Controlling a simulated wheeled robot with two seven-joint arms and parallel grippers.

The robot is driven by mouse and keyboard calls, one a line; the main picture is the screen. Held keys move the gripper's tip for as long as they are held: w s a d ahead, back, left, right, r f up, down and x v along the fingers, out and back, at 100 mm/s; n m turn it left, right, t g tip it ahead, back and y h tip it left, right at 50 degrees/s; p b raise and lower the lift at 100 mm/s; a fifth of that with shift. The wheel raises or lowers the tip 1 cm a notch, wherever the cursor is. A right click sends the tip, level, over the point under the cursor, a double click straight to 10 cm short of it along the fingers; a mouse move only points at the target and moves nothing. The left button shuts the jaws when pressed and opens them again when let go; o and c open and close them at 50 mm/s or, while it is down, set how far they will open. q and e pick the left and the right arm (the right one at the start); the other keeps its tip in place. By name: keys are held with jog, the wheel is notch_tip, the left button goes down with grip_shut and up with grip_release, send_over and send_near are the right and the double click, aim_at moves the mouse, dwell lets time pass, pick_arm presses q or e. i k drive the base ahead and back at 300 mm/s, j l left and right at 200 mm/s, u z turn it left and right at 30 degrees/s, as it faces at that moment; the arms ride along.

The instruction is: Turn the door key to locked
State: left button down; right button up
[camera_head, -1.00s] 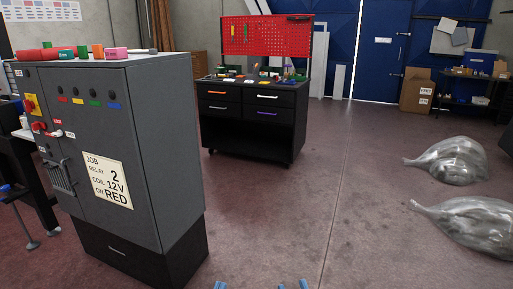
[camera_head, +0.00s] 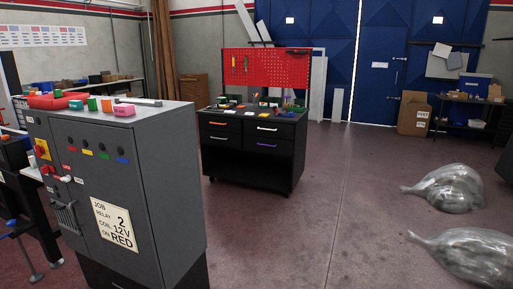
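A grey control cabinet (camera_head: 165,175) stands at the left, its door facing left and toward me. On its door are a red rotary switch on a yellow plate (camera_head: 42,150), a red lever-like part (camera_head: 48,169) and a small pale knob or key (camera_head: 66,179) between small red labels. I cannot tell for certain which is the door key, nor how it is turned. A dark handle (camera_head: 66,216) sits below them. The door looks closed. Neither of my grippers is in view.
A paper sign (camera_head: 114,224) is on the cabinet door. Colored relay blocks and a red tray (camera_head: 54,100) lie on its top. A black drawer bench (camera_head: 255,150) stands behind. Clear plastic bags (camera_head: 452,190) lie at right. The middle floor is free.

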aim_at(66, 178)
jog(key=u, duration=1.3)
jog(key=i+l+z, duration=0.2)
jog(key=i, duration=0.45)
